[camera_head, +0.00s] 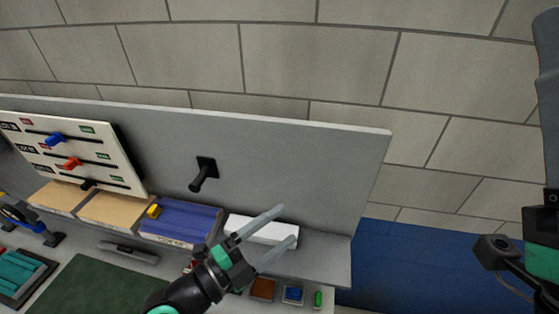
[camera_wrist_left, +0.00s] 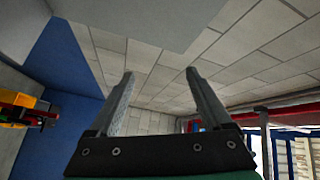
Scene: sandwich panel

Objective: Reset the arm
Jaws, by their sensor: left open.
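My left gripper (camera_head: 280,228) is in the lower middle of the head view, in front of the grey panel (camera_head: 290,165). Its two grey fingers are spread apart with nothing between them. The left wrist view also shows the open, empty fingers (camera_wrist_left: 160,78), with the block wall behind them. My right arm (camera_head: 545,235) shows at the right edge of the head view. The right gripper's fingertips cannot be made out there.
A slider board (camera_head: 70,155) with blue, red and black knobs leans on the panel. A black handle (camera_head: 203,174) sticks out of the panel. A blue box (camera_head: 180,218), a white block (camera_head: 262,230) and small trays (camera_head: 293,295) lie below. Blue floor (camera_head: 400,260) is clear at right.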

